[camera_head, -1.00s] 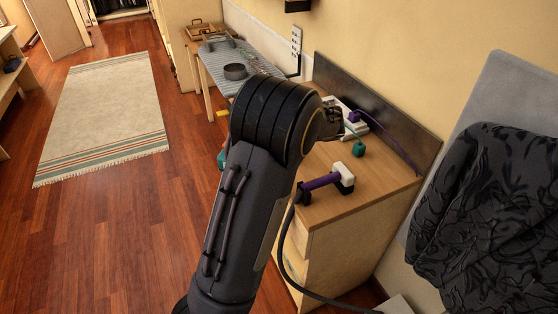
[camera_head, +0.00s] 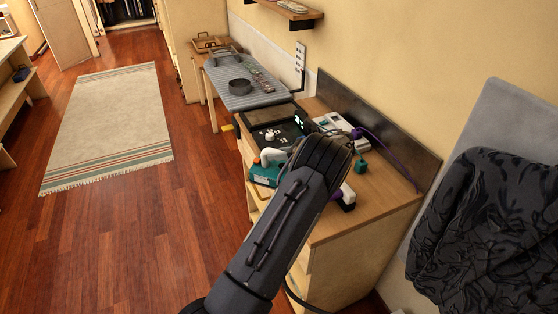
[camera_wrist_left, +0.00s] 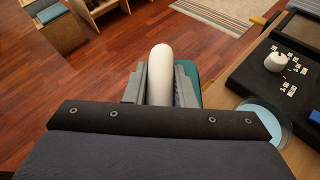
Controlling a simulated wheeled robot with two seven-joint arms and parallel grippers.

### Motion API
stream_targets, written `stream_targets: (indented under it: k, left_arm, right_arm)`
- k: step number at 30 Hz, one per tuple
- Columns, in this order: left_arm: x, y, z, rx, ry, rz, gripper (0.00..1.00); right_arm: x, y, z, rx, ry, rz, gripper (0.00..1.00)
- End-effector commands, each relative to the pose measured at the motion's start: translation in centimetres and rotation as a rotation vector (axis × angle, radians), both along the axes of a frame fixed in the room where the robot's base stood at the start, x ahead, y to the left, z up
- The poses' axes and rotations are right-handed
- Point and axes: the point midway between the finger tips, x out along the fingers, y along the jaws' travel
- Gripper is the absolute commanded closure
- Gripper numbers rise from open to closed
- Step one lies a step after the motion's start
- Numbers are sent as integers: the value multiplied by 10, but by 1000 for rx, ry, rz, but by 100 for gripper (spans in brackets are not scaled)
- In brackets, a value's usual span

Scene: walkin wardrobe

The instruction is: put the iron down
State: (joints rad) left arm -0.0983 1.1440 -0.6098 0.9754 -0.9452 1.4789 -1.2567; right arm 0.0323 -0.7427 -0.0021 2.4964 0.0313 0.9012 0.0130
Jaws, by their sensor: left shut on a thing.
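The iron has a teal body (camera_head: 262,175) and a white handle (camera_head: 272,156). In the head view it appears at the left front edge of the wooden cabinet (camera_head: 385,205), partly behind my left arm. My left gripper (camera_wrist_left: 160,88) is shut on the white handle in the left wrist view, one grey finger on each side. Some teal of the iron (camera_wrist_left: 190,83) shows beside the right finger. Floor shows beyond it, with the cabinet top to its right. The iron's underside is hidden, and I cannot tell whether it touches anything. My right gripper is not in view.
A black tray (camera_head: 291,128) with small white pieces lies on the cabinet top. A pale device (camera_head: 338,122), a purple cord (camera_head: 388,148) and a small teal item (camera_head: 360,165) lie farther right. A purple-and-white tool (camera_head: 347,197) is half hidden by my arm.

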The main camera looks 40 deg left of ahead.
Motion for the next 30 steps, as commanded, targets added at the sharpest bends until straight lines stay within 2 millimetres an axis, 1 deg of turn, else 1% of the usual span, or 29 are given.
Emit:
stream_targets:
  k: [3,6,9,17,23,24,28,30]
  left_arm:
    - [8,2,-12,3,2,-1,100]
    - [7,2,-24,3,1,0,100]
    - [7,2,-31,4,0,1,100]
    - [7,2,-33,4,-3,0,100]
    - [7,2,-38,4,-2,0,100]
    - [6,1,-39,-1,0,0,73]
    - [6,1,-39,-1,0,0,56]
    - [6,1,-39,-1,0,0,55]
  right_arm:
    - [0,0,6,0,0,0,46]
    - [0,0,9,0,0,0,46]
    - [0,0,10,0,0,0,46]
    - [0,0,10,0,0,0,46]
    - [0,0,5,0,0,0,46]
    - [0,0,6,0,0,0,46]
    - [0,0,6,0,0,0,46]
    - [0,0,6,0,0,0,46]
